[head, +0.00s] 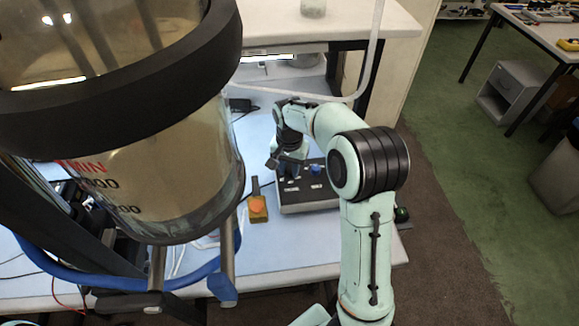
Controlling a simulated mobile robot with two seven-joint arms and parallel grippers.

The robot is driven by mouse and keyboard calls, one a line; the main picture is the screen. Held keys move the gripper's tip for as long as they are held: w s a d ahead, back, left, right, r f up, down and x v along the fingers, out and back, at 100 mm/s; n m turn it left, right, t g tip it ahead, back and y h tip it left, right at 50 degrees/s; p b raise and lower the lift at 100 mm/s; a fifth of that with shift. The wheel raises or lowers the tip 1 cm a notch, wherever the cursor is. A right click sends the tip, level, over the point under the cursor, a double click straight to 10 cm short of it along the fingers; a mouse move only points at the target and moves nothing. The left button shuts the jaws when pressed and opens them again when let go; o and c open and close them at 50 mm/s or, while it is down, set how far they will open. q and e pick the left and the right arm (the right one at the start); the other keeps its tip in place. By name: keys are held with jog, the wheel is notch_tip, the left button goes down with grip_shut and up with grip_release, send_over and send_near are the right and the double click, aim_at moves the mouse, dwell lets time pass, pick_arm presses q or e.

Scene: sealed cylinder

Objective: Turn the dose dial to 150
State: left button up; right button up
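A dark grey control box (303,203) lies on the light blue bench top. It has small white labels and a blue dial (316,169) on its upper face. My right gripper (287,174) points down over the left part of the box, beside the blue dial. Its fingers hide that part of the panel. It is too small and dark to tell whether they are shut, or whether they touch a dial. The dial setting cannot be read. My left gripper is not in view.
A large clear cylinder (180,180) with a black ring (120,110) and printed numbers fills the left. A yellow box with an orange button (257,205) lies left of the control box. A white shelf (340,24) stands behind. Bare bench lies in front of the box.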

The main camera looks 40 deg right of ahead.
grip_shut()
jog(key=n, duration=0.5)
jog(key=shift+n, duration=0.3)
jog(key=n, duration=0.4)
jog(key=shift+n, duration=1.9)
jog(key=shift+r+n, duration=0.1)
jog(key=shift+n, duration=0.2)
jog(key=o, duration=0.7)
grip_release()
